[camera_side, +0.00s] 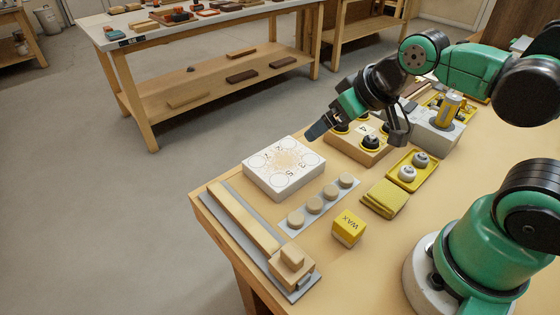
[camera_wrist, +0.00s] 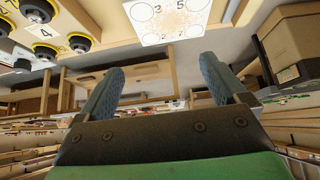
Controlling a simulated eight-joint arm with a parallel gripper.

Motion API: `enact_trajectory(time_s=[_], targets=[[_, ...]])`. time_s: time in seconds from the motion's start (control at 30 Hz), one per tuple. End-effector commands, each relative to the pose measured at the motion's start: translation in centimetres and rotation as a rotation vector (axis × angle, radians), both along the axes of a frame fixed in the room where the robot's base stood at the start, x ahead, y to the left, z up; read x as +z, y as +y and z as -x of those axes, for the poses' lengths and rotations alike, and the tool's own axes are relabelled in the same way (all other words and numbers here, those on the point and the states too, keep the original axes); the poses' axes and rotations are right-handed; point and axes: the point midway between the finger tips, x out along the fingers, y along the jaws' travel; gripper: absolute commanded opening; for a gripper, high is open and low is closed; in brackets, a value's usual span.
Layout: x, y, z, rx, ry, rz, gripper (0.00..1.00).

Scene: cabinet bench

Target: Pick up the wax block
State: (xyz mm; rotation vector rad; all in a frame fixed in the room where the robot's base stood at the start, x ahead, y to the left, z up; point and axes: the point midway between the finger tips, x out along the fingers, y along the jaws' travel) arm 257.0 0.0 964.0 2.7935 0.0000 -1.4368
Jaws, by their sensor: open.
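The wax block (camera_side: 349,228) is a small yellow block marked "WAX". It sits on the bench top in the side view, right of the grey strip of round knobs and in front of the folded yellow cloth. My gripper (camera_side: 320,129) is in the air above the back of the bench, near the white numbered board and well away from the wax block. In the wrist view my gripper (camera_wrist: 160,85) shows two blue-grey fingers spread wide with nothing between them. The wax block is not in the wrist view.
A white numbered board (camera_side: 284,168), a strip of wooden knobs (camera_side: 318,205), a yellow cloth (camera_side: 385,199) and a yellow tray (camera_side: 412,171) with white knobs surround the block. A wooden piece on a grey base (camera_side: 243,219) lies at the left edge. Bare bench lies right of the block.

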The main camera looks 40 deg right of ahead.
Motion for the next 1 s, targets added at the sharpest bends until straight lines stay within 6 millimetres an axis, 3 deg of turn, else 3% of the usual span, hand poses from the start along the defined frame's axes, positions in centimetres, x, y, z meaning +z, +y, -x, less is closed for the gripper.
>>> enact_trajectory(time_s=[0.17, 0.5, 0.6, 0.73, 1.0], targets=[[-0.9, 0.8, 0.7, 0.143, 0.063, 0.075, 0.92], [-5.3, 4.1, 7.1, 1.177, 0.414, 0.433, 0.92], [-5.8, 4.4, 8.5, 1.387, 0.463, 0.469, 0.92], [-6.1, 4.5, 9.2, 1.51, 0.486, 0.485, 0.92], [-7.7, 4.6, 9.1, 1.519, 0.487, 0.486, 0.92]])
